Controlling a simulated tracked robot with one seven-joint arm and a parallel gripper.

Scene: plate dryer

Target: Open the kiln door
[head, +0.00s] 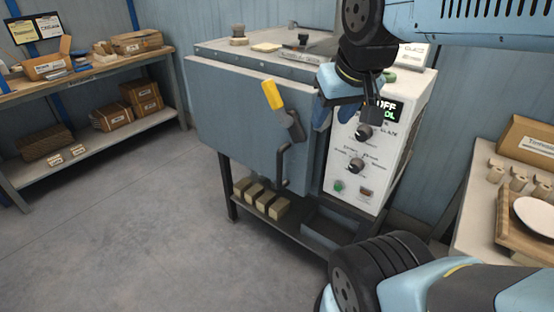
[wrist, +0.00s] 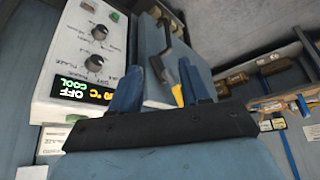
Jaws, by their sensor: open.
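The kiln (head: 262,53) stands in the middle of the head view. Its blue-grey door (head: 235,110) faces forward and looks closed, with no clear gap at its edge. A lever with a yellow grip (head: 272,95) is tilted up on the door's right part, above a dark bent handle (head: 284,165). My gripper (head: 346,112) is open and empty, right of the lever, in front of the kiln's right edge and the control panel. In the wrist view, the open fingers (wrist: 157,68) point towards the door (wrist: 153,45); the yellow grip (wrist: 177,94) shows near the right finger, partly hidden.
The white control panel (head: 350,185) close to my gripper shows OFF on its display. Small blocks (head: 260,199) lie on the shelf under the kiln. A workbench with boxes (head: 100,67) stands left, a table with a plate (head: 537,216) right. The floor before the door is clear.

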